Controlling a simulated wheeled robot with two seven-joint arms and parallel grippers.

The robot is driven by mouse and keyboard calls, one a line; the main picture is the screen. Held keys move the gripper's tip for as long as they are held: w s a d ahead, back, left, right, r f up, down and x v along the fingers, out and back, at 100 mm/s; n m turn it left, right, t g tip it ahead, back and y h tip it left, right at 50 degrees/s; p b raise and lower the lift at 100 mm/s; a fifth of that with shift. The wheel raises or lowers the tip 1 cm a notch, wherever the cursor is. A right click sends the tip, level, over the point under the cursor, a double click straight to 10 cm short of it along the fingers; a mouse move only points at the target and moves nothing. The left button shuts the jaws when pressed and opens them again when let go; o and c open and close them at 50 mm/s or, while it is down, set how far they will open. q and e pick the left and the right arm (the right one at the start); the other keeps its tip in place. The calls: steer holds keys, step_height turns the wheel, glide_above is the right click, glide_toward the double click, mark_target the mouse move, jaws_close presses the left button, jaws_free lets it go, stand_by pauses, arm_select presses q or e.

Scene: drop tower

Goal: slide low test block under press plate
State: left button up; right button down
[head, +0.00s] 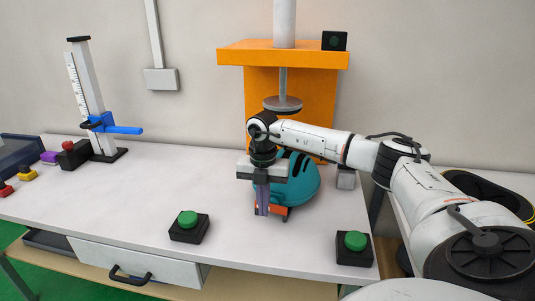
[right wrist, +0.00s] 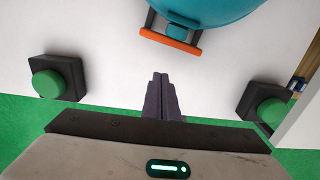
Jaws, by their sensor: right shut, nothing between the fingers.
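My right gripper (head: 262,210) points down over the white table, in front of a teal rounded helmet-like object (head: 305,185). Its fingers are shut with nothing between them, and they also show in the right wrist view (right wrist: 161,97). The press plate (head: 283,104) is a grey disc on a rod, hanging below the orange press frame (head: 290,58). A small grey block (head: 346,178) stands right of the teal object; I cannot tell whether it is the low test block. The arm hides part of the space under the plate. My left gripper is out of view.
Green buttons on black boxes stand near the front edge, one left (head: 188,219) and one right (head: 353,241). The teal object's orange bar (right wrist: 170,41) faces the gripper. A height gauge (head: 97,110) stands at the back left. The table's left middle is clear.

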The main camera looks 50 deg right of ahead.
step_height(320, 180, up, 6)
steer(key=shift+w+f, duration=0.1)
steer(key=shift+f, duration=0.05)
